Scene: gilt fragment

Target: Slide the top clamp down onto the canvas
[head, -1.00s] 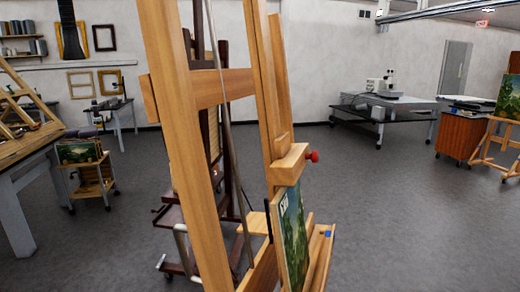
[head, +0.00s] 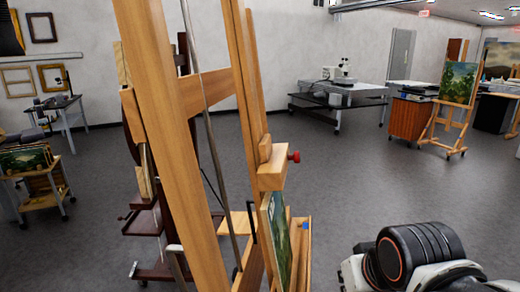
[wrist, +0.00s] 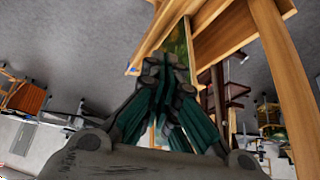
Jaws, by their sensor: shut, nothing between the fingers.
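The top clamp (head: 272,177) is a wooden block with a red knob (head: 294,157) on the mast of the large wooden easel (head: 160,120). The canvas (head: 279,240), a green landscape seen nearly edge-on, stands on the easel's lower ledge just below the clamp. I cannot tell whether clamp and canvas touch. In the wrist view, which is upside down, my gripper (wrist: 165,68) is shut and empty, with the canvas (wrist: 180,42) and wooden easel parts beyond it. The clamp is not clear there. My gripper is outside the head view.
A table with a microscope (head: 340,90) stands at the back. A smaller easel with a painting (head: 458,82) and a wooden cabinet (head: 408,118) are at right. A cart with pictures (head: 35,175) is at left. The grey floor right of the large easel is open.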

